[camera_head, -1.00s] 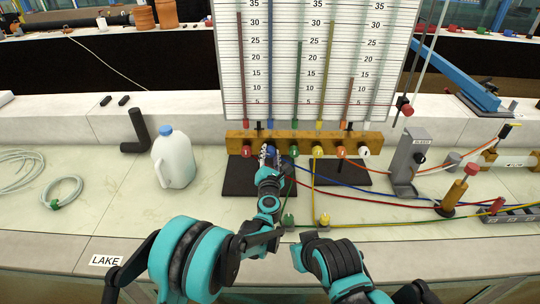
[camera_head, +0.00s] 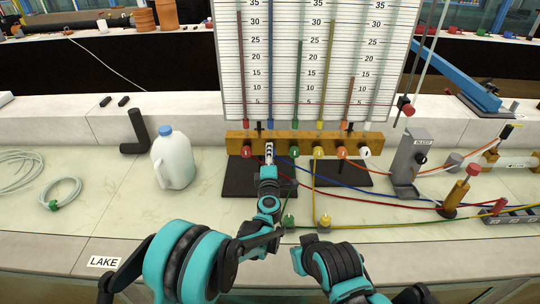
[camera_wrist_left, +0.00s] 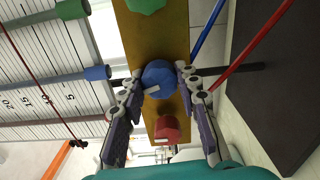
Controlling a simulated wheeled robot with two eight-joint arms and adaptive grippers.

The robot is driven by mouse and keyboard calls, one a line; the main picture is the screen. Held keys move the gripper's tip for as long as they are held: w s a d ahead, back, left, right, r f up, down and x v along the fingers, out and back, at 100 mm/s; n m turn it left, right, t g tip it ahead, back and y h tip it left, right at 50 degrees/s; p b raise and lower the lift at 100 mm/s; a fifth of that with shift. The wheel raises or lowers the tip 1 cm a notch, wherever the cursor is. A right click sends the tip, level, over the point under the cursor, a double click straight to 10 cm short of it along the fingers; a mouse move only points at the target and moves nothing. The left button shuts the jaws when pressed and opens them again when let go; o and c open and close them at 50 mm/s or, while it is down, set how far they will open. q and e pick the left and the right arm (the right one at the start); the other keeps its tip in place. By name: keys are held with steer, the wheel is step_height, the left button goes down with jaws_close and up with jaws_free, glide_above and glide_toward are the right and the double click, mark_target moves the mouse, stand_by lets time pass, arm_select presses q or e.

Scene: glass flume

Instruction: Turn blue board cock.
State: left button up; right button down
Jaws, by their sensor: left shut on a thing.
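The blue board cock (camera_wrist_left: 158,78) is a round blue knob on the yellow-brown manifold bar (camera_head: 305,137), below the scaled tube board. In the left wrist view a finger lies on each side of it. My left gripper (camera_head: 269,153) is shut on this knob and hides it in the head view; it also shows in the left wrist view (camera_wrist_left: 157,80). A small pale mark shows on the knob's face. The red cock (camera_head: 247,151) is beside it on the left, and the green cock (camera_head: 294,151) on the right. My right gripper is not in view.
Yellow (camera_head: 318,151), orange (camera_head: 341,152) and white (camera_head: 364,151) cocks continue to the right. Coloured hoses run across the bench. A grey stand (camera_head: 410,155) is at right, a white jug (camera_head: 174,160) at left.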

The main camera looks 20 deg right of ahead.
arm_select(q)
steer(key=shift+m, duration=1.6)
steer(key=o, duration=1.2)
steer(key=shift+c, duration=0.2)
steer(key=shift+s, duration=0.1)
steer(key=v, duration=1.2)
